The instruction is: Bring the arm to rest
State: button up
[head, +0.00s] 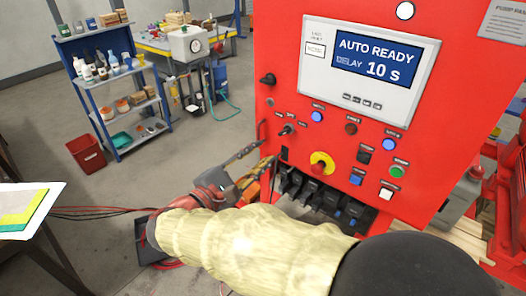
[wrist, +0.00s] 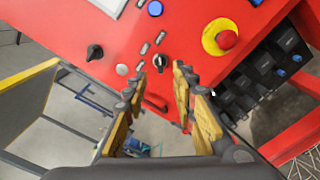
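My gripper (head: 264,153) is in front of the left part of the red control panel (head: 345,140), in the head view. In the wrist view my gripper (wrist: 158,76) is open, with its two yellow-padded fingers apart and nothing between the pads. A small black selector knob (wrist: 160,61) shows just beyond the gap between the fingertips. In the head view this selector knob (head: 287,129) is up and right of the fingertips, apart from them. My arm, in a pale cover, reaches across the bottom of the head view.
The panel's screen (head: 367,61) reads "AUTO READY, DELAY 10 s". A red emergency button on a yellow ring (head: 321,164) and a row of black breakers (head: 318,194) are right of my gripper. A blue shelf (head: 112,90) stands behind left. Grey floor between (head: 205,150) is mostly free.

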dwell(0.3)
jog(key=s+d+f+m+g+y, duration=0.2)
jog(key=s+d+f+g, duration=0.3)
jog(key=f, duration=0.3)
jog(key=s+d+f+m+g+y, duration=0.2)
jog(key=s+d+f+m+g, duration=0.15)
jog(key=s+f, duration=0.4)
jog(key=s+d+r+m+g+y, duration=0.1)
jog(key=s+d+m+g+y, duration=0.25)
jog(key=s+m+y, duration=0.35)
jog(key=s+d+r+m+t, duration=0.3)
jog(key=d+r+m, duration=0.2)
jog(key=d+r, duration=0.2)
jog(key=shift+s+d+m, duration=0.15)
jog(key=shift+d+m, duration=0.2)
jog(key=shift+d, duration=0.35)
